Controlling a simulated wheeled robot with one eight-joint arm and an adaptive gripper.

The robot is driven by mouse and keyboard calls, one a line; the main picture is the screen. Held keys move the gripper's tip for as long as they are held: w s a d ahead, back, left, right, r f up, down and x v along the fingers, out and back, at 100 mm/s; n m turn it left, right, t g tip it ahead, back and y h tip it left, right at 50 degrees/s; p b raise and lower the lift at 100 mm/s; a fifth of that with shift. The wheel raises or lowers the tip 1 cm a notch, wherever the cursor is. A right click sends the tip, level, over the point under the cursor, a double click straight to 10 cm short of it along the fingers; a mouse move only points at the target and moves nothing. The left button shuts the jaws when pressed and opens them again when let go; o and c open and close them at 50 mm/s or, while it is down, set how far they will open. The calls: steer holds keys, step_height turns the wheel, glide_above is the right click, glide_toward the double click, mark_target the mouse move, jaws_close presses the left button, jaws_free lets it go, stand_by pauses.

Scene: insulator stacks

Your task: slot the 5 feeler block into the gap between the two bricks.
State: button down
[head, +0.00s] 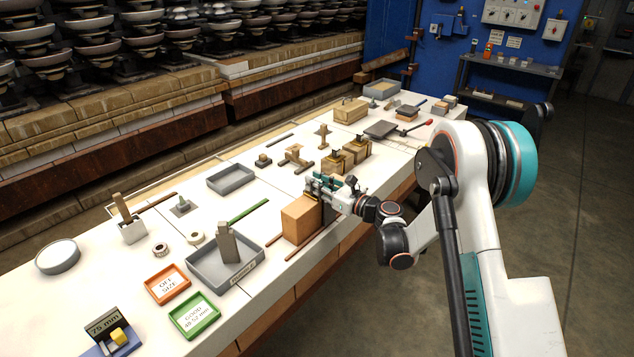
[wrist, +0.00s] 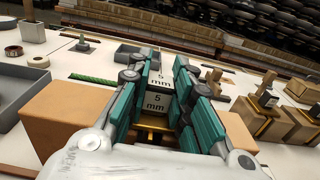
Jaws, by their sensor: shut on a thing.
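The feeler block (wrist: 157,102), pale with "5 mm" printed on it, is held between the teal fingers of my gripper (wrist: 165,72). My gripper also shows in the head view (head: 326,187), above the front of the bench at the bricks. The left brick (wrist: 72,116), plain tan, stands to the left of the fingers and also shows in the head view (head: 300,220). The right brick (wrist: 240,124) is partly seen to the right of the fingers. My fingers hide the gap and the block's lower end, so I cannot tell how deep the block sits.
A grey tray (head: 198,283) with an upright block (head: 228,245) lies left of the bricks. Small bricks with dark-and-gold fittings (head: 333,163) stand beyond the gripper. An orange OFF SIZE tray (head: 167,285) and a green GOOD tray (head: 194,316) lie farther left.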

steer(key=c, duration=1.3)
jaws_free()
steer(key=shift+c, duration=0.2)
steer(key=v, duration=1.2)
steer(key=shift+r, duration=0.1)
